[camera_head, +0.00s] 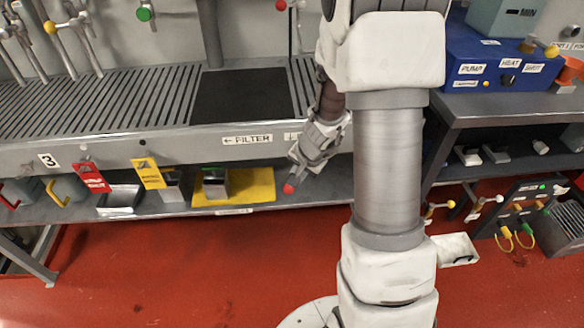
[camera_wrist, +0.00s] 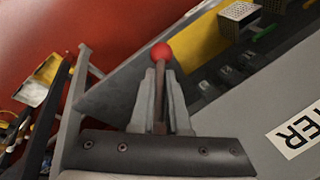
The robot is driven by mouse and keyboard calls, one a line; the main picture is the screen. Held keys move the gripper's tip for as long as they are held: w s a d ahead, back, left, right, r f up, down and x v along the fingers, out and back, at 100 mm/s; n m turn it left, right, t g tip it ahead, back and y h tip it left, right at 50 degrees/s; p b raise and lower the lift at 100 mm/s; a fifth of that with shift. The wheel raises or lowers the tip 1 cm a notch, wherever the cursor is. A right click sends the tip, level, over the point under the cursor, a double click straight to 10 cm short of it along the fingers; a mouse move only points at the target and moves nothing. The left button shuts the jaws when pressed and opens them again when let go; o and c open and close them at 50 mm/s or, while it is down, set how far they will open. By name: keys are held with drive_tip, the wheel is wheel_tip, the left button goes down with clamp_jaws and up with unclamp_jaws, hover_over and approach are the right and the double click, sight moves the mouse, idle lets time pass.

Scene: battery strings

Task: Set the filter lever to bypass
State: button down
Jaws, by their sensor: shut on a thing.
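The filter lever has a red ball knob (camera_head: 289,188) on a dark stem. It stands at the front of the grey bench, below the label with an arrow and "FILTER" (camera_head: 247,140). In the wrist view the red knob (camera_wrist: 161,51) sticks out just past my fingertips, with the stem between them. My gripper (camera_head: 298,172) is shut on the lever and points down and left in the head view. The lever's base is hidden behind my gripper. A further label to the right of the "FILTER" label is mostly hidden by my arm.
A yellow mat (camera_head: 255,188) with a metal box (camera_head: 215,183) lies on the shelf left of my gripper. Red (camera_head: 90,177) and yellow (camera_head: 148,173) tags hang from the bench front. A blue pump box (camera_head: 495,68) stands on the right bench. Red floor is clear in front.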

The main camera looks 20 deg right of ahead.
drive_tip(key=shift+s+d+f+n+g+h+p, duration=0.15)
drive_tip(key=shift+d+h+p, duration=0.45)
drive_tip(key=shift+p, duration=1.05)
drive_tip(key=shift+s+d+n+g+h+p, duration=0.15)
drive_tip(key=shift+g+h+p, duration=0.1)
drive_tip(key=shift+h+p, duration=1.05)
drive_tip(key=shift+d+f+n+g+h+p, duration=0.15)
drive_tip(key=shift+d+h+p, duration=0.3)
drive_tip(key=shift+p, duration=1.5)
drive_tip(key=c, duration=0.9)
unclamp_jaws()
drive_tip(key=p+v, duration=0.9)
drive_tip(key=v, duration=0.8)
drive_tip(key=shift+a+r, duration=0.1)
drive_tip(key=shift+r, duration=0.15)
